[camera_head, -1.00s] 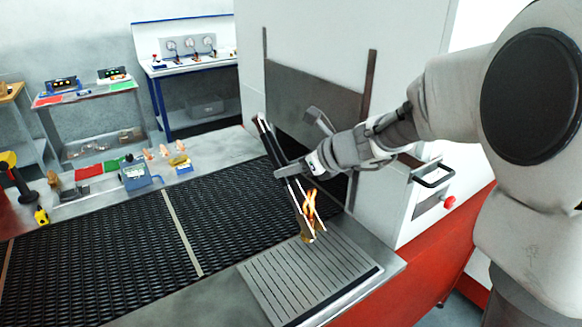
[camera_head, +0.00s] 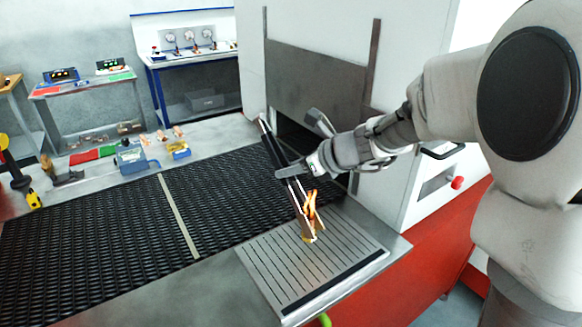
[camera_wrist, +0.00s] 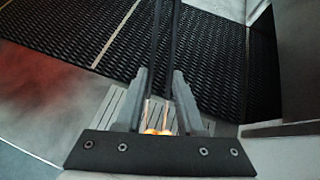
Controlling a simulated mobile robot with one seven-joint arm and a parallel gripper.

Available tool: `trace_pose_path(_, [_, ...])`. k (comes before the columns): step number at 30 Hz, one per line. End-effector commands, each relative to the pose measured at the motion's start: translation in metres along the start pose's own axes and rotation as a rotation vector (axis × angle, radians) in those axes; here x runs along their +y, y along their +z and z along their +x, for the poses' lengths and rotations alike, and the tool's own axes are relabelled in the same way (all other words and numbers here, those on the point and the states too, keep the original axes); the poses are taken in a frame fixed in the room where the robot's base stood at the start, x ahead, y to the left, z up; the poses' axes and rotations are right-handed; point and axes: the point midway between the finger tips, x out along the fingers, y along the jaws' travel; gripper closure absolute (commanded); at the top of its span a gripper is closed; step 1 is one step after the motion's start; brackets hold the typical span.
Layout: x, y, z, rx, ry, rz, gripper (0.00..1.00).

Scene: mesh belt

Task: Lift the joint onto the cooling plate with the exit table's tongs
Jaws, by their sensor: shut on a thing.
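My gripper (camera_head: 287,170) is shut on the dark handles of the tongs (camera_head: 272,145), which slant down to the right with pale, bright-edged jaws. The joint (camera_head: 308,237), a small brass-coloured piece, is at the lower tips of the tongs with orange flame above it. It shows over the far half of the slatted cooling plate (camera_head: 322,275); I cannot tell whether it touches the plate. In the wrist view the tongs (camera_wrist: 163,50) run between my gripper fingers (camera_wrist: 160,88), with an orange glow low between them; the joint is not clear there.
The black mesh belt (camera_head: 90,250) lies left of the plate and runs to the furnace opening (camera_head: 300,140). The furnace housing (camera_head: 415,190) stands close on the right. A blue instrument (camera_head: 130,158) and small parts sit along the belt's far side.

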Motion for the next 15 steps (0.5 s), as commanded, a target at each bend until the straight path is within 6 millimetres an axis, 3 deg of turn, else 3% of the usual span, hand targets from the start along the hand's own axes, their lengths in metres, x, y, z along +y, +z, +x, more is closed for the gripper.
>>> trace_pose_path(4, [0.0004, -0.0125, 0.0093, -0.002, -0.001, -0.001, 1.00])
trace_pose_path(15, [0.0005, -0.0141, 0.0104, -0.002, -0.001, -0.002, 1.00])
